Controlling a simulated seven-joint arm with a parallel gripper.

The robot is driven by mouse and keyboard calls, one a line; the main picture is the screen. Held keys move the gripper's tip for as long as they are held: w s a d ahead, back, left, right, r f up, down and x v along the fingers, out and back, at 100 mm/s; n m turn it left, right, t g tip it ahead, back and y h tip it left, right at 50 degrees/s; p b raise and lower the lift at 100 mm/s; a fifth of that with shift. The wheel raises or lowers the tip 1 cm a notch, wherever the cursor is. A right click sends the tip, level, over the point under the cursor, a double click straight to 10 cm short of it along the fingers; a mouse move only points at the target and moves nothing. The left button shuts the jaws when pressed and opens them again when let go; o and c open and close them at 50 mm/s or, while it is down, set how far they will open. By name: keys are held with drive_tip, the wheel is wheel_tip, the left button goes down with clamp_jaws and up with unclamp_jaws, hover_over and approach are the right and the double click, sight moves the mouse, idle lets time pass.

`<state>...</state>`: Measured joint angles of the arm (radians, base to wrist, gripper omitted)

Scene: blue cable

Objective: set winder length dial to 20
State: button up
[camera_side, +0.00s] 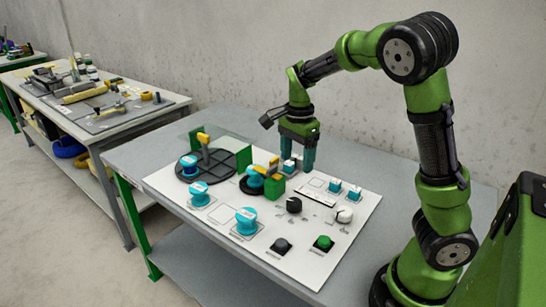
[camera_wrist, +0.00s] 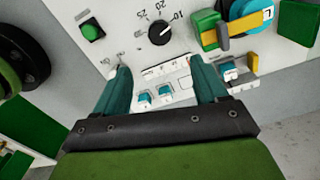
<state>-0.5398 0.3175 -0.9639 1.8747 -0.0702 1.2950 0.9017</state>
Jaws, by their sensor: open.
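The winder length dial is a round black knob (camera_wrist: 161,32) with a white pointer line, on the white panel (camera_wrist: 125,20). In the side view the black dial (camera_side: 294,205) sits right of the middle of the panel. My gripper (camera_side: 298,168) is open and empty, pointing down above the back of the panel, behind the dial. In the wrist view its two teal fingers (camera_wrist: 165,72) are apart, and the dial lies beyond their tips.
Teal-capped blocks (camera_wrist: 165,90) and a white strip lie between and below my fingers. A white knob (camera_side: 344,214) stands right of the dial, with a green button (camera_side: 323,243) in front. A teal spool with a yellow bar and green block (camera_wrist: 205,28) stands beside the dial.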

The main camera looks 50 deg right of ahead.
sight(294, 201)
wheel_tip(294, 201, down, 14)
idle(0.4)
drive_tip(key=c, duration=1.1)
drive_tip(key=shift+o, duration=0.2)
drive_tip(key=shift+n, duration=0.4)
drive_tip(key=n, duration=0.3)
drive_tip(key=shift+n, duration=0.4)
drive_tip(key=n, duration=0.5)
drive_tip(key=shift+w+r, duration=0.1)
